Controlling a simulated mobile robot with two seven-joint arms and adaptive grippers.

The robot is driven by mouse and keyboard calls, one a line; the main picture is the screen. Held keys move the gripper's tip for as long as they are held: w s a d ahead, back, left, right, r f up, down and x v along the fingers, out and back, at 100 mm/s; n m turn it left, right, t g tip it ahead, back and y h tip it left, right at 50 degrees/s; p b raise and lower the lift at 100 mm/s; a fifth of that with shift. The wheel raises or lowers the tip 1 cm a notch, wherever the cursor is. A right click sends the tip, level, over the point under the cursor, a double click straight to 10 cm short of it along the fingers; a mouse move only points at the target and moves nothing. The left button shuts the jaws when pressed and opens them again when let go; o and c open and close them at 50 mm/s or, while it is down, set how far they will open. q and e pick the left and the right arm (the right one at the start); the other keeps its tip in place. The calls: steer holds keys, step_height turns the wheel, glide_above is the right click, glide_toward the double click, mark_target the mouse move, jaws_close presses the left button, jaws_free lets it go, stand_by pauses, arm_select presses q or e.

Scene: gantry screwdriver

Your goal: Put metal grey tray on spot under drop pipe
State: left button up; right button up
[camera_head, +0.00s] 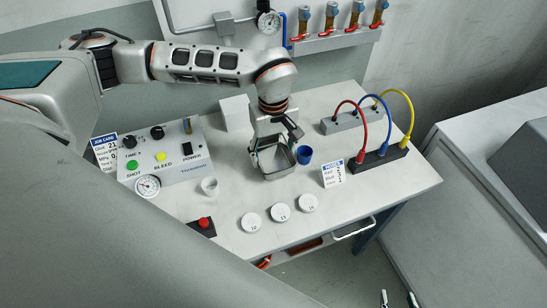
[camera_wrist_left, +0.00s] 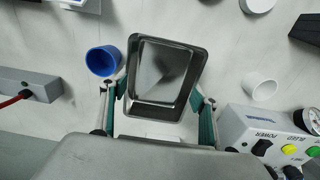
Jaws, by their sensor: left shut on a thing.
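The metal grey tray (camera_head: 271,160) is a small open rectangular pan over the middle of the white table. My left gripper (camera_head: 277,140) is shut on it, coming from above and behind. In the left wrist view the tray (camera_wrist_left: 161,78) sits between the two fingers (camera_wrist_left: 160,105), looks empty and is slightly turned. I cannot tell whether its bottom touches the table. I cannot make out a drop pipe or a marked spot under one. My right gripper (camera_head: 398,299) shows only its two fingertips, apart and empty, at the bottom edge, beyond the table front.
A blue cup (camera_head: 304,155) stands close right of the tray. A white cup (camera_head: 209,186), control box (camera_head: 165,155) and red button (camera_head: 204,223) are left. White discs (camera_head: 279,212) lie in front. A card (camera_head: 333,173) and cabled blocks (camera_head: 377,160) are right; a white block (camera_head: 236,112) is behind.

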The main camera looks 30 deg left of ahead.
arm_select(q)
steer(key=shift+f, duration=1.25)
steer(key=o, duration=0.9)
steer(key=shift+c, duration=0.2)
